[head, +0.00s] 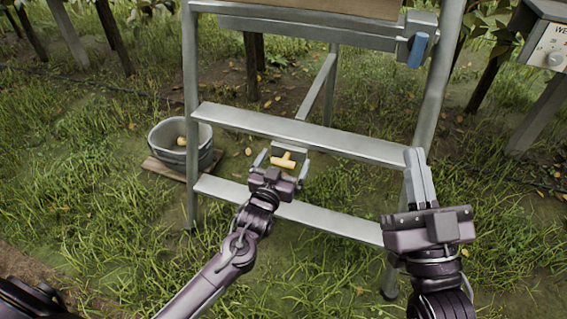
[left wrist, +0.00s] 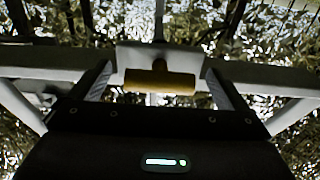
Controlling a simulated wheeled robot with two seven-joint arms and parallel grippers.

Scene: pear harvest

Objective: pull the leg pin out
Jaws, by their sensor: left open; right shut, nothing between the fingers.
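The leg pin (head: 283,161) has a yellow T-shaped handle and sits at a grey bracket (head: 287,148) on the ladder, between its two lower rungs. My left gripper (head: 283,164) is open, with one finger on each side of the yellow handle. In the left wrist view the handle (left wrist: 160,82) lies crosswise between the spread fingers, with a visible gap at both ends. The pin's shaft is mostly hidden. My right gripper (head: 416,152) is shut and empty, its fingers pointing up in front of the ladder's right leg.
The metal ladder (head: 300,135) stands on grass, with rungs across the left arm's reach. A grey bucket (head: 202,158) with something yellow inside stands on a board at left. A blue handle (head: 418,50) is at upper right. A box with a dial (head: 543,42) stands far right.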

